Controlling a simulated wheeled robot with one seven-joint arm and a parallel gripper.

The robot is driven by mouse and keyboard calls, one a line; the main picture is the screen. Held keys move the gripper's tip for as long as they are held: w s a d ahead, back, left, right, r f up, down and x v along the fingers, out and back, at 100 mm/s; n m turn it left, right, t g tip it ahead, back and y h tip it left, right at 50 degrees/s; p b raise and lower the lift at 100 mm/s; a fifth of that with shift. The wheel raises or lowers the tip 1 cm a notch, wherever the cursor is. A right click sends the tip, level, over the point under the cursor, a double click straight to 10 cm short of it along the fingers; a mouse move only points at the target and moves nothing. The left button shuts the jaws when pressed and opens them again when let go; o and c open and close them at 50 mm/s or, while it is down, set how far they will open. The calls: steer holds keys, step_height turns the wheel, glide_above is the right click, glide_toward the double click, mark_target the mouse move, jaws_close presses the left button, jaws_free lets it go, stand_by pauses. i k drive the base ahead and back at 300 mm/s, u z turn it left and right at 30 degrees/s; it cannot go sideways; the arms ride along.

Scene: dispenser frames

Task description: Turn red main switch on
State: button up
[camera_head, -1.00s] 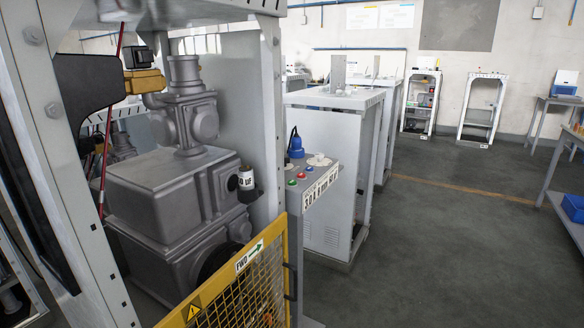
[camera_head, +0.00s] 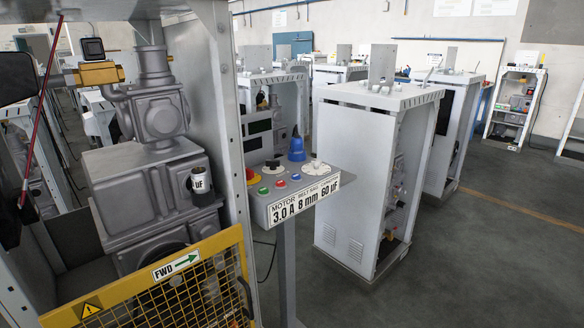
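A grey control panel (camera_head: 267,207) on a post stands at the middle of the head view. On its top are a red mushroom button on yellow (camera_head: 252,177), small green (camera_head: 263,190), red (camera_head: 280,183) and blue (camera_head: 295,176) buttons, a black knob (camera_head: 272,165) and a white round dial (camera_head: 316,167). A blue plug-like cone (camera_head: 296,148) stands at the panel's back. I cannot tell whether any of these is the red main switch, or its position. My gripper is not in view.
A grey machine (camera_head: 150,180) in a metal frame stands left, behind a yellow mesh guard (camera_head: 180,285) marked FWD. A white cabinet (camera_head: 345,170) stands right of the panel. Dark floor (camera_head: 480,260) is open at the right.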

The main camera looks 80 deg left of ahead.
mark_target(249, 173)
steer(key=i, duration=1.45)
steer(key=u, duration=3.45)
steer(key=i, duration=1.05)
